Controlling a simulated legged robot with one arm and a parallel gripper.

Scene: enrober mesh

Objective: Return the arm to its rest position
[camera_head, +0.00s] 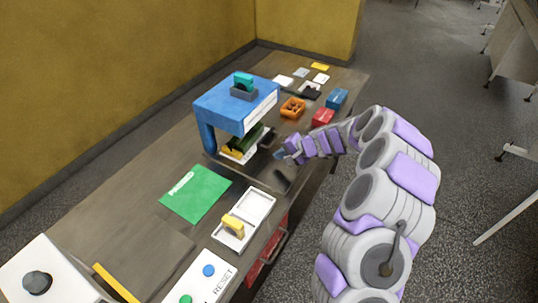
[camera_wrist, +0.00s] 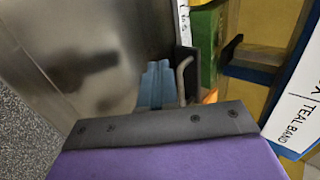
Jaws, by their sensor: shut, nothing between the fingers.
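My arm reaches from the right of the head view to the table. My gripper (camera_head: 281,154) is at its end, just right of the blue arch-shaped machine (camera_head: 222,100), with its fingers together and nothing seen between them. In the wrist view the blue fingers (camera_wrist: 157,85) are closed together, over a dark metal surface (camera_wrist: 90,50) and beside a thin bent grey rod (camera_wrist: 182,75). A white label reading "TEAL BAND" (camera_wrist: 294,85) is at the right of that view. Whether the fingers touch anything is unclear.
A red block (camera_head: 323,117), blue block (camera_head: 337,98) and orange holder (camera_head: 293,107) stand on the table behind my gripper. A green sheet (camera_head: 195,193) and a white tray (camera_head: 258,206) with a yellow piece lie nearer. Open floor (camera_head: 440,80) is to the right.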

